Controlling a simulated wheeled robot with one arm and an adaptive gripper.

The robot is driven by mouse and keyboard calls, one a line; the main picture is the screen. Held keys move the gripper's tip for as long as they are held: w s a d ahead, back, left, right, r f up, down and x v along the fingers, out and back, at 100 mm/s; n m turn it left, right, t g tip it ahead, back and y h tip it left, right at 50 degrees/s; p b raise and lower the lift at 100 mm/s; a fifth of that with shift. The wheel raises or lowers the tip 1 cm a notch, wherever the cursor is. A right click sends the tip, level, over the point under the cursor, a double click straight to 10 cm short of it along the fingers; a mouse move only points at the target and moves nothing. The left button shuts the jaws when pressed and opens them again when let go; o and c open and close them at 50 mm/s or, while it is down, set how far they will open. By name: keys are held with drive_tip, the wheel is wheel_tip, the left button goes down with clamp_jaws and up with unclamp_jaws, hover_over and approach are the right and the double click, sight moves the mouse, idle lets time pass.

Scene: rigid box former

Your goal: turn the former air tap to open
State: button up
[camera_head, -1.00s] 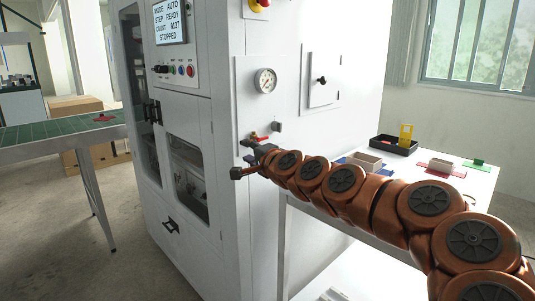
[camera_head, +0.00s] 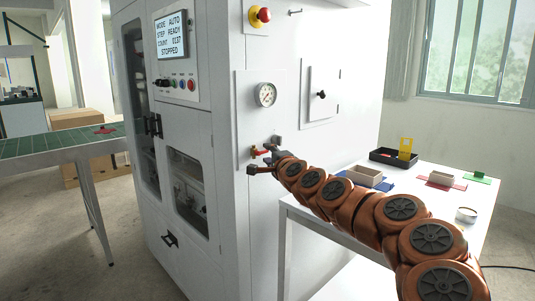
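The air tap (camera_head: 262,150) has a red lever and a brass body and sits low on the side panel of the white former (camera_head: 248,110), below a round pressure gauge (camera_head: 265,95). My gripper (camera_head: 252,161) is at the end of the orange-brown arm, right at the tap. Its dark fingers appear apart, one near the tap and one lower left. Whether a finger touches the lever cannot be told at this size. The screen (camera_head: 171,35) reads MODE AUTO, STEP READY, STOPPED.
A white table (camera_head: 440,218) on the right holds a black tray (camera_head: 393,158), small boxes on coloured mats and a round tin (camera_head: 466,215). A red emergency button (camera_head: 263,14) is above the gauge. A green-topped conveyor (camera_head: 60,141) stands on the left.

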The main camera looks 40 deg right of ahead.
drive_tip(key=shift+w+d, duration=0.2)
drive_tip(key=shift+w, duration=0.5)
clamp_jaws()
